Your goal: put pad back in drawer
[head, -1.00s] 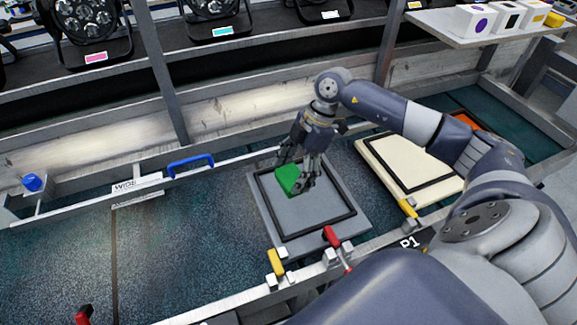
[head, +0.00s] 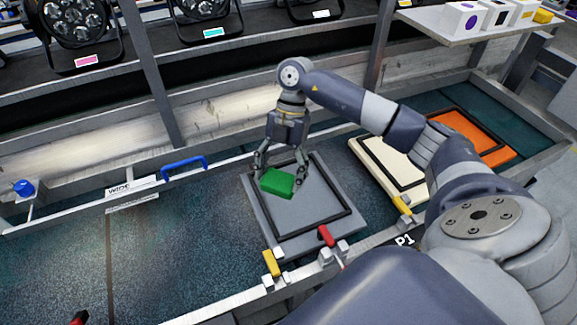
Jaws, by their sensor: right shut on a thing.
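A small green pad (head: 278,183) is held by my right gripper (head: 280,180), whose fingers come down on both sides of it. The pad is over the left part of a grey square panel (head: 336,232) with a raised black square frame; I cannot tell whether it touches the panel. A blue handle (head: 184,166) is on a long rail to the left, with a white "WIDE" label (head: 132,192) beside it. I cannot tell which part is the drawer. My left gripper is out of view.
A cream panel (head: 372,158) and an orange panel (head: 465,138) lie to the right. Red (head: 326,236) and yellow (head: 271,263) handles stand at the front rail. The dark speckled surface (head: 170,255) at left is mostly clear. Par cans (head: 80,32) stand on the rear shelf.

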